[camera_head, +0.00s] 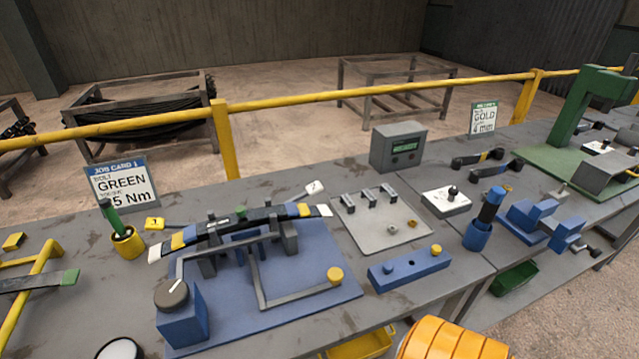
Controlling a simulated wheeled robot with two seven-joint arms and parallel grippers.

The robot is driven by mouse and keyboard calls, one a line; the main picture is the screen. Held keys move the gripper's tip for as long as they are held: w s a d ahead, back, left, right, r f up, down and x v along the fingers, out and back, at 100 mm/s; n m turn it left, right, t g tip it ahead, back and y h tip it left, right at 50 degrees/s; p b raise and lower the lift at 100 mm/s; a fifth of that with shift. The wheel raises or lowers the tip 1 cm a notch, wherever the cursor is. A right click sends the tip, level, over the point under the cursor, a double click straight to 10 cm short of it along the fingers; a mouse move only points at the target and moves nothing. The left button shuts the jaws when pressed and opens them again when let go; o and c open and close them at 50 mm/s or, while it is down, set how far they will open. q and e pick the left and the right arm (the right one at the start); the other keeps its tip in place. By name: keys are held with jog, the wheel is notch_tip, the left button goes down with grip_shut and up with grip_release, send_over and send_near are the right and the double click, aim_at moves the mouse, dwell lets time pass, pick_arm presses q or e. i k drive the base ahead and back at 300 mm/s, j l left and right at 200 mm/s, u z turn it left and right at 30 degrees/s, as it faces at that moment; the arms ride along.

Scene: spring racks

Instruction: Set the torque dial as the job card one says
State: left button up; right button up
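Job card 1 (124,184) stands at the left back of the bench. It reads bolt GREEN and a torque ending in "5 Nm"; a green-handled tool (109,214) in a yellow cup stands in front of its lower left, so a leading digit may be hidden. The torque dial (171,293) is a dark round knob on a blue block (184,324) at the front left of a blue fixture plate (310,305). A pale pointer line on the knob points to the upper right. No scale numbers are legible. Neither gripper is in view.
A spring-like bar (240,230) lies across the fixture, behind a grey bent handle with a yellow knob (335,275). A yellow "1" tag (155,224) is behind the dial. A grey tray (378,222) and blue block (410,268) stand right. A yellow rail (380,92) runs behind.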

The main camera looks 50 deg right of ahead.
aim_at(453, 192)
jog(key=z, duration=2.55)
jog(key=j+u, duration=0.1)
jog(key=u, duration=0.3)
jog(key=j+u, duration=0.1)
jog(key=u, duration=0.3)
jog(key=j+u, duration=0.1)
jog(key=u, duration=0.3)
jog(key=j+u, duration=0.15)
jog(key=u, duration=0.3)
jog(key=j+u, duration=0.1)
jog(key=u, duration=0.3)
jog(key=k+l+z, duration=0.15)
jog(key=l+z, duration=0.25)
jog(key=k+l+z, duration=0.1)
jog(key=l+z, duration=1)
jog(key=l, duration=0.1)
